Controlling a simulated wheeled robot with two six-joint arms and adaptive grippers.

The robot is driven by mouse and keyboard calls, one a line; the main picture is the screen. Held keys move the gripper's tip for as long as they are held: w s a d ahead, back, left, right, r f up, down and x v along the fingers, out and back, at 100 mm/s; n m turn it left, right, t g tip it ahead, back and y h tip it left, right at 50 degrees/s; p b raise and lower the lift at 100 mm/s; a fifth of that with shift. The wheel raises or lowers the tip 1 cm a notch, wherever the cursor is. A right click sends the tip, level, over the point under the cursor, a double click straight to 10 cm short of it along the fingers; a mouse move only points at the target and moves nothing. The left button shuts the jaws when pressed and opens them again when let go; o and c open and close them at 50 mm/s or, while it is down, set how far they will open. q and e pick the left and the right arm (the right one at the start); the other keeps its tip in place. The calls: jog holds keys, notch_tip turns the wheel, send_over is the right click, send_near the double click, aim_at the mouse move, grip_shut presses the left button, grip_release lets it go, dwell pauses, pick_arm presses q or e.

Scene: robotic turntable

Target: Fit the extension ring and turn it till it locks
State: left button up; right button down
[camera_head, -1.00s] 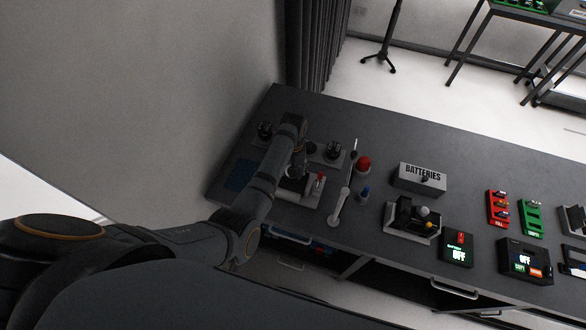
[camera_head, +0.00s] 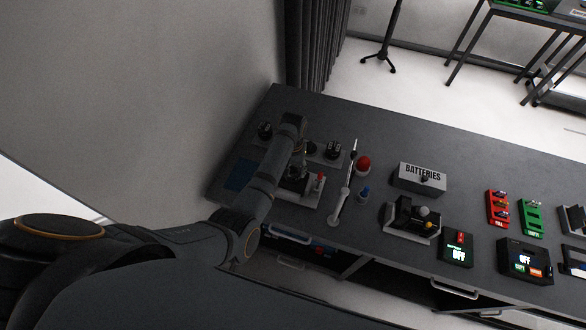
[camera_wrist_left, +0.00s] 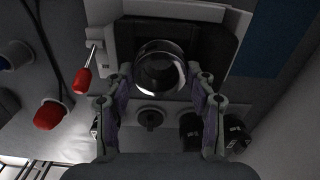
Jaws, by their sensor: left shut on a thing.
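In the left wrist view, a dark, shiny round piece (camera_wrist_left: 160,68), apparently the extension ring, sits between the fingertips of my left gripper (camera_wrist_left: 161,84). The gripper is shut on it, one finger at each side. Behind it is the dark recess of a grey fixture (camera_wrist_left: 103,14). I cannot tell whether the ring is seated. A lever with a red grip (camera_wrist_left: 83,80) stands left of the ring. In the head view, my left gripper (camera_head: 298,148) is partly hidden by its own arm, over the grey fixture (camera_head: 312,194). My right gripper is not in view.
A red dome button (camera_head: 363,165), a blue knob (camera_head: 364,192) and a pale upright rod (camera_head: 346,185) stand right of the fixture. Dark parts on a grey holder (camera_head: 332,150) lie behind. A blue pad (camera_head: 240,175) lies left. A BATTERIES box (camera_head: 420,178) is farther right.

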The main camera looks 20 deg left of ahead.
pick_arm(q)
jog(key=shift+a+m, duration=0.1)
jog(key=shift+m, duration=0.7)
jog(key=o, duration=1.3)
